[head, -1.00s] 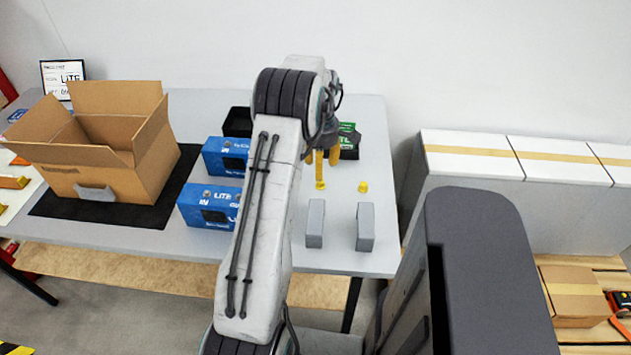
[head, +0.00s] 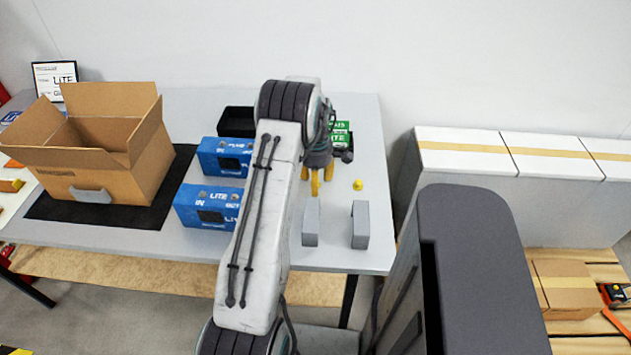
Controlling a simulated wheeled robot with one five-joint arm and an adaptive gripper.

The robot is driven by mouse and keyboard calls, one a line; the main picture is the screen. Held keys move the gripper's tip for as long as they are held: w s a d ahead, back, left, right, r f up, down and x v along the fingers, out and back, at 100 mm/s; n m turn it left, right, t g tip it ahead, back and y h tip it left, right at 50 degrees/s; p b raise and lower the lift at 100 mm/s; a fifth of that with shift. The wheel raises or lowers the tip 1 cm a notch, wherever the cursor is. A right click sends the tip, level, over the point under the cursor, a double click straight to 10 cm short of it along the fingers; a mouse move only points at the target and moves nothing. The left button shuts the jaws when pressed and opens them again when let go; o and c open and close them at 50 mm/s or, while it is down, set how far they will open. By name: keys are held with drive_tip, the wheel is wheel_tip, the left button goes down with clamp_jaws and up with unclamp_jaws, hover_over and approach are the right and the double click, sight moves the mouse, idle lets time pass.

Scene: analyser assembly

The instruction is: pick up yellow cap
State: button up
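One small yellow cap (head: 357,185) stands on the grey table (head: 385,240) right of my gripper, apart from it. My gripper (head: 315,180), with yellow fingers, points down close to the tabletop. Its fingers look spread. A second yellow cap, seen a second ago below the fingers, now cannot be told apart from them; whether the fingers touch it is unclear.
Two grey blocks (head: 311,222) (head: 360,225) stand in front of my gripper. Blue boxes (head: 207,207) and an open cardboard box (head: 105,150) are to the left. A black bin (head: 237,122) and green packages (head: 341,130) are behind. White-topped boxes (head: 465,155) stand right of the table.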

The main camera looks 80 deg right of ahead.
drive_tip(key=c, duration=0.8)
drive_tip(key=shift+r, duration=0.2)
